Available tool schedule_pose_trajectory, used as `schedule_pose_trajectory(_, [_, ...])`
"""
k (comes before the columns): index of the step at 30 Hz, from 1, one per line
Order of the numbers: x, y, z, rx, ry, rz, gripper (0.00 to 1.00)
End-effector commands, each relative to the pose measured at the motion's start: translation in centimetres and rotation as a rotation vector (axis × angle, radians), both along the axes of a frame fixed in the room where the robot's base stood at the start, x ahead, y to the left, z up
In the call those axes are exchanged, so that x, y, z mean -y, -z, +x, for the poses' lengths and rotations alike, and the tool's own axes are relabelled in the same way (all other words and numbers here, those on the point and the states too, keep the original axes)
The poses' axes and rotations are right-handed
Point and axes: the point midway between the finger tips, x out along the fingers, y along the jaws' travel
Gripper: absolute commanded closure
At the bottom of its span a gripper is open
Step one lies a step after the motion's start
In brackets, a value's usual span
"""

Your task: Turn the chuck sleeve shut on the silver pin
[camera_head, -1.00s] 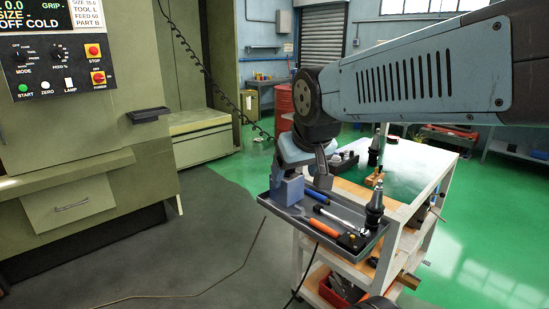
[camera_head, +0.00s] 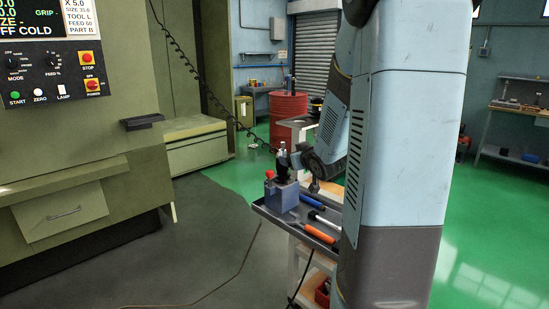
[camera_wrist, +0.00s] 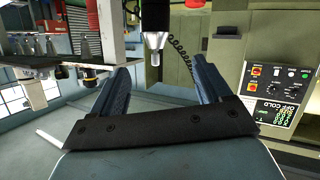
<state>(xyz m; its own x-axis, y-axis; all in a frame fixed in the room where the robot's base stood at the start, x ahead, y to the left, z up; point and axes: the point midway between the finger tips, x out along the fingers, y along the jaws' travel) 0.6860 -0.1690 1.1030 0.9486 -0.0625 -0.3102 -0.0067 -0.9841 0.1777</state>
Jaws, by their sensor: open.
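The chuck (camera_wrist: 153,17) stands on a blue-grey block (camera_head: 280,196) at the left end of the tray. In the head view the chuck (camera_head: 282,172) is small and dark, partly hidden by my gripper (camera_head: 289,157). In the wrist view my gripper (camera_wrist: 160,66) is open, with one blue finger on each side of the chuck's line. I see no contact; the depth between fingers and chuck is hard to judge.
The grey tray (camera_head: 262,211) holds a blue-handled tool (camera_head: 311,201) and an orange-handled tool (camera_head: 321,234). A red knob (camera_head: 269,174) is beside the chuck. My arm hides most of the cart. The green machine (camera_head: 75,150) stands left, with open floor between.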

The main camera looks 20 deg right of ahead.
Motion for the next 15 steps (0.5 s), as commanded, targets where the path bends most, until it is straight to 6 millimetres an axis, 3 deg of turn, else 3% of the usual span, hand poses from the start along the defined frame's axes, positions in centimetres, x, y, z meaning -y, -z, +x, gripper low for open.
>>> schedule_pose_trajectory(6, [2.1, 3.3, 1.3, 0.131, -0.093, 0.079, 0.22])
schedule_pose_trajectory(15, [3.4, 5.4, 0.9, 0.282, -0.184, 0.187, 0.22])
